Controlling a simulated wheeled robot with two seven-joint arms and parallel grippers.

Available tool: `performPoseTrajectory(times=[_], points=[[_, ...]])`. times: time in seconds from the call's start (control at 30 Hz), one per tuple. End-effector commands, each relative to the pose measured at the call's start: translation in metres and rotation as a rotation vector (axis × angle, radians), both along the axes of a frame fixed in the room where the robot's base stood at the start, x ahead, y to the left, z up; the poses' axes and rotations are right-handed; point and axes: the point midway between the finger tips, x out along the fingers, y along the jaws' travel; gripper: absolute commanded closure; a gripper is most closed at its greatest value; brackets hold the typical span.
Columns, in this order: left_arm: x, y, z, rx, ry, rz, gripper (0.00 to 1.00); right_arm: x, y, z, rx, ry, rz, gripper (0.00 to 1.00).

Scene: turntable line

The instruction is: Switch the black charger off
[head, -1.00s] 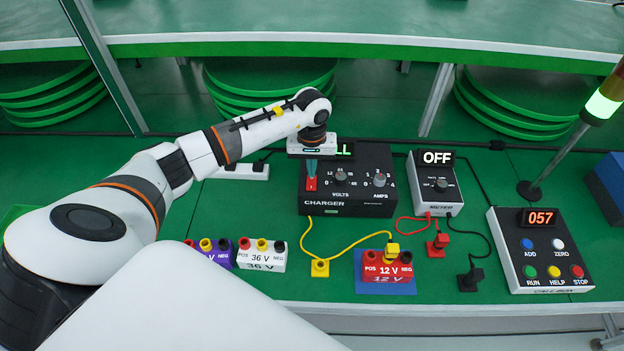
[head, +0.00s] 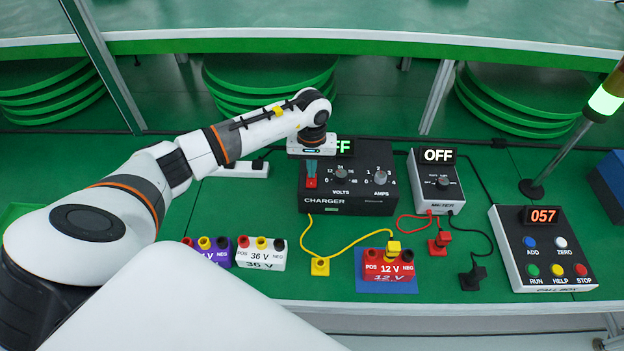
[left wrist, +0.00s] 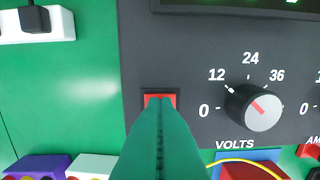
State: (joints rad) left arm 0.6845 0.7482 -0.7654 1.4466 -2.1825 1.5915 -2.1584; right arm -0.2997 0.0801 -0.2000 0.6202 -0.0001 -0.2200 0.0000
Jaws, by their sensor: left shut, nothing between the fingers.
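The black charger (head: 345,194) stands at the middle of the green table, with VOLTS and AMPS knobs on its top. Its display (head: 343,146), partly hidden by my left wrist, shows "FF" at its visible end. My left gripper (head: 311,181) is shut and empty, pointing down at the red switch (head: 311,184) on the charger's left side. In the left wrist view the green fingertips (left wrist: 158,105) cover most of the red switch (left wrist: 160,97); I cannot tell whether they touch it. The volts knob (left wrist: 255,107) is beside them. My right gripper is not in view.
A meter (head: 437,182) reading OFF stands right of the charger, and a button box (head: 543,245) showing 057 further right. A red 12 V battery (head: 389,265), a white 36 V battery (head: 261,254) and a purple battery (head: 214,256) line the front. Yellow, red and black leads cross the table.

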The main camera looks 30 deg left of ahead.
Motion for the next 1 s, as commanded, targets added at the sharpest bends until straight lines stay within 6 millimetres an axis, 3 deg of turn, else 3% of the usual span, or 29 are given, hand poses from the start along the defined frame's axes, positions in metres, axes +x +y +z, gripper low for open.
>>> performPoseTrajectory(times=[0.8,1.0], points=[[0.001,0.000,0.065,0.001,-0.003,-0.001,1.00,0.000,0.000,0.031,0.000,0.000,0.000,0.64],[0.000,0.000,0.070,0.001,-0.001,0.000,1.00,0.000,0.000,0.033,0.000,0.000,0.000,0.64]])
